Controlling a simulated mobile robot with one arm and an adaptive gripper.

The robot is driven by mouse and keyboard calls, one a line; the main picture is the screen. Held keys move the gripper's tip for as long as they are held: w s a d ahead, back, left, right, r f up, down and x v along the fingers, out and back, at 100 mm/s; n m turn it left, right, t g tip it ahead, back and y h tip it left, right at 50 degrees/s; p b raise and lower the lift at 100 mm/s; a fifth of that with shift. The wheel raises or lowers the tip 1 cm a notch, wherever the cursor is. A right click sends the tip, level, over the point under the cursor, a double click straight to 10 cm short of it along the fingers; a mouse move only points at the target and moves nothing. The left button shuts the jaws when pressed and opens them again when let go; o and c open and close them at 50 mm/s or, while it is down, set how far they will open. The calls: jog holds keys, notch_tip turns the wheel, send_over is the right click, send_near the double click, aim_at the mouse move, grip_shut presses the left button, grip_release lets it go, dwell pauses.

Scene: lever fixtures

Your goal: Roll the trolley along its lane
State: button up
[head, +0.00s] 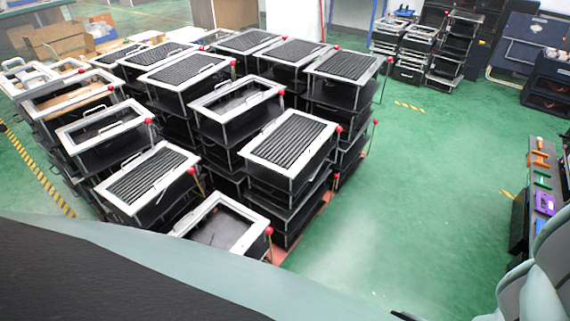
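I cannot tell for certain which thing is the trolley or where its lane runs. At the right edge of the head view, a long narrow dark bench (521,222) carries a row of small coloured fixtures. They include an orange one (540,158), a green one (542,180) and a purple one (545,204). Any of them may be the trolley, but they are too small to tell. The near end of the bench is hidden behind pale rounded parts of my own body at the lower right. My gripper is not in view.
Stacked black racks with pale frames (292,138) and red knobs fill the left and middle. More stacked racks (455,45) stand at the back right. Open green floor (420,170) lies between the racks and the bench. Yellow-black tape (45,175) marks the floor at left.

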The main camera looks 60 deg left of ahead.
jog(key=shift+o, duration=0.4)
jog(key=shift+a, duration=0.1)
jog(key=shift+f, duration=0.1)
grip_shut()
